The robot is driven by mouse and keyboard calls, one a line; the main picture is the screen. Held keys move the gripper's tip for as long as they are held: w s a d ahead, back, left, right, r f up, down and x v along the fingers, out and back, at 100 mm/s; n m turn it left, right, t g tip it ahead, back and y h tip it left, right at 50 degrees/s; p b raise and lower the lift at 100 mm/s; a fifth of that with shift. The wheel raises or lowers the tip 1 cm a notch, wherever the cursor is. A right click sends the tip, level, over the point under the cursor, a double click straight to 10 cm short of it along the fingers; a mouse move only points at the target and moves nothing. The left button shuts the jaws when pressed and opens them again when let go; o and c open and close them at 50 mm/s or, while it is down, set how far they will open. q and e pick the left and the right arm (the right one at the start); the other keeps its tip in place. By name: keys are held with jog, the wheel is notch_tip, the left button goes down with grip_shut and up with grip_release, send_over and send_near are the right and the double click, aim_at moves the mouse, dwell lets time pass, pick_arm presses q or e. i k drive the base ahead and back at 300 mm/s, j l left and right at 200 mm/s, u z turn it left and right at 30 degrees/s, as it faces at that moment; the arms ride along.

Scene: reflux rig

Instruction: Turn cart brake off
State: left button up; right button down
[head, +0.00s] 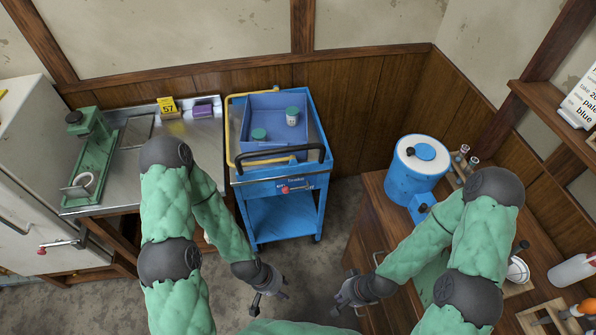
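The blue cart (268,222) stands against the back wall in the middle of the head view. It has a black push handle (283,156) along its front edge. A small lever with a red knob (285,189) sits on its front face below the handle, beside a small label. My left gripper (270,299) is in front of the cart, low in the view, apart from it; its fingers look spread and empty. My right gripper (342,308) is further right near the wooden bench, also looking open and empty. Neither gripper touches the cart.
A blue-grey tray (262,104) with two green-capped jars rides on the cart. A steel counter (205,142) with a green press stands left. A wooden bench (372,186) with a blue canister (415,180) stands right. Bare floor lies before the cart.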

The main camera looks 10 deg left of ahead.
aim_at(286, 190)
jog(key=j+z, duration=0.45)
jog(key=z, duration=0.25)
jog(key=j+z, duration=0.35)
jog(key=l, duration=0.1)
